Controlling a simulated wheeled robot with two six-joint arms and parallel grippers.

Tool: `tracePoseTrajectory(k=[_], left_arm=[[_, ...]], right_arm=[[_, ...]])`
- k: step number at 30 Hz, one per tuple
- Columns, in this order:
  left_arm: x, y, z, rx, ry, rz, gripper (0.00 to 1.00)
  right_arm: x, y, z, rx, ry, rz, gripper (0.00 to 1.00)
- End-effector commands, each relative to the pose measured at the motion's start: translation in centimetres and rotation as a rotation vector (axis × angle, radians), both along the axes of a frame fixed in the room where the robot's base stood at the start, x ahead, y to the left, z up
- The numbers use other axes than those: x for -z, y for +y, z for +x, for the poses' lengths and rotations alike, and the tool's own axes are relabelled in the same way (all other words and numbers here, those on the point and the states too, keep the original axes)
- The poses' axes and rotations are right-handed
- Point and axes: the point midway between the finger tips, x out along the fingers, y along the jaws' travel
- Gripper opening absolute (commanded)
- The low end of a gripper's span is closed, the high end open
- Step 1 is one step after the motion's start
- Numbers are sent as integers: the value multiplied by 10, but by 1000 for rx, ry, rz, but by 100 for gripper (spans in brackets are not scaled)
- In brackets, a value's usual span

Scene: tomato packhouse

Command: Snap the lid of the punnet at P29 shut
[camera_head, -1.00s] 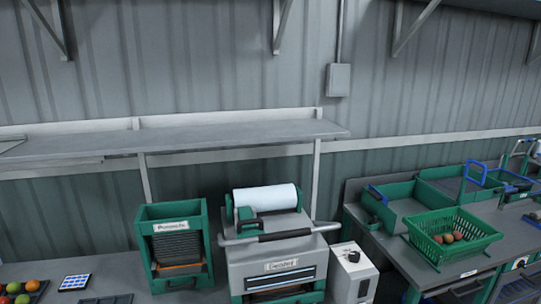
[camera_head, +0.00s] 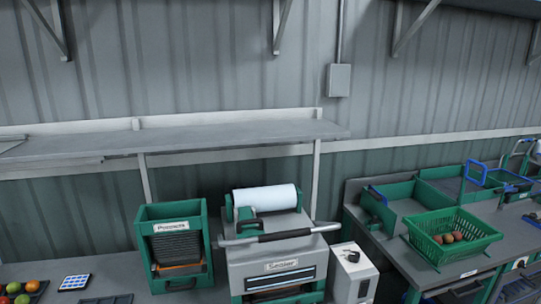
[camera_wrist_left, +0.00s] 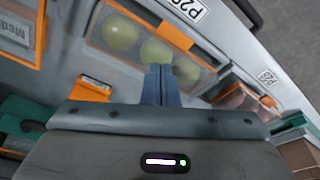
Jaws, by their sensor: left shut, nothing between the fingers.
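In the left wrist view, an orange-edged clear punnet (camera_wrist_left: 112,58) holds several pale green tomatoes. A white label (camera_wrist_left: 186,9) beside it starts with "P2"; its last character is hard to read. My left gripper (camera_wrist_left: 161,72) is shut and empty, its blue-grey fingertips together over the near side of this punnet. I cannot tell whether they touch it. The fingers cover part of the tomatoes, and I cannot make out whether the lid is fastened. Neither gripper shows in the head view.
The wrist view shows a second orange-edged punnet (camera_wrist_left: 236,97), another label (camera_wrist_left: 267,76) and an orange piece (camera_wrist_left: 91,89). In the head view stand a green punnet dispenser (camera_head: 143,240), a sealer (camera_head: 240,270) and a green basket (camera_head: 482,242) with tomatoes. A grey shelf (camera_head: 200,139) spans above.

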Motion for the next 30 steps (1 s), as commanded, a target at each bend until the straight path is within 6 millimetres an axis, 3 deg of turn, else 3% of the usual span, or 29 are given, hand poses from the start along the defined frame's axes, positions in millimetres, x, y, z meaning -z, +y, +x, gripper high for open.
tracePoseTrajectory(k=[14, 30], left_arm=[[-2, 0, 0, 0, 0, 0, 0], [-43, 0, 0, 0, -2, 1, 0]], right_arm=[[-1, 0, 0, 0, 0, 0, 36], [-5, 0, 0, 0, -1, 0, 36]])
